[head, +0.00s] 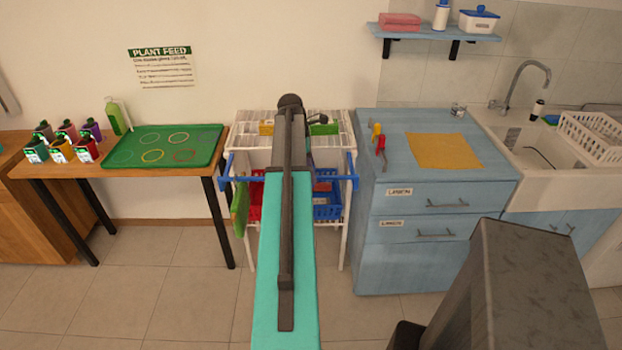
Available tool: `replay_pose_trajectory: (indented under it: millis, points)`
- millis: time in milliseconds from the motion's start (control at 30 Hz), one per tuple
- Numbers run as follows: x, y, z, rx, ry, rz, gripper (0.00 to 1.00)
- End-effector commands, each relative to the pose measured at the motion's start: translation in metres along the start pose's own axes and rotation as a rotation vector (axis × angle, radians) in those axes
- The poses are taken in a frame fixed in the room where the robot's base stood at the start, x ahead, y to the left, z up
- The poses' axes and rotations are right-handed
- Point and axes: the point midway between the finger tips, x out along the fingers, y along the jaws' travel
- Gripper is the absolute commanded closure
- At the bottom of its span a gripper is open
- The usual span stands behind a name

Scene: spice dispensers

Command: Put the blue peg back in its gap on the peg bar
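My teal and dark arm (288,255) reaches from the bottom of the head view up over a white rack (346,135), hiding its middle. My gripper is not clearly visible; the far end of the arm hides it or blends with it. A blue bar (248,179) runs across the front of the rack, with upright blue ends (225,171). I cannot tell whether this is the peg bar. A yellow piece (266,128) and a green piece (325,129) sit on the rack top, either side of my arm. I cannot make out a separate blue peg or a gap.
Red and blue baskets (327,208) sit lower in the rack. A green board (238,208) hangs at its left side. The wooden table (150,172) stands left, the blue cabinet (430,255) right, with a red-handled item (381,144) and a yellow mat (443,151) on top.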

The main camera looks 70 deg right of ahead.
Motion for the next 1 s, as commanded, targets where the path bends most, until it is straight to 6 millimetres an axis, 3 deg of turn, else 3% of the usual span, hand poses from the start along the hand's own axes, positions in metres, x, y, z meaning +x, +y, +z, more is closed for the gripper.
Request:
replay_pose_trajectory:
  millis: [100, 267, 1000]
  points:
    - [0.000, 0.000, 0.000, 0.000, 0.000, 0.000, 0.66]
    - [0.000, 0.000, 0.000, 0.000, 0.000, 0.000, 0.90]
    - [-0.021, 0.000, 0.005, 0.000, 0.000, 0.000, 0.91]
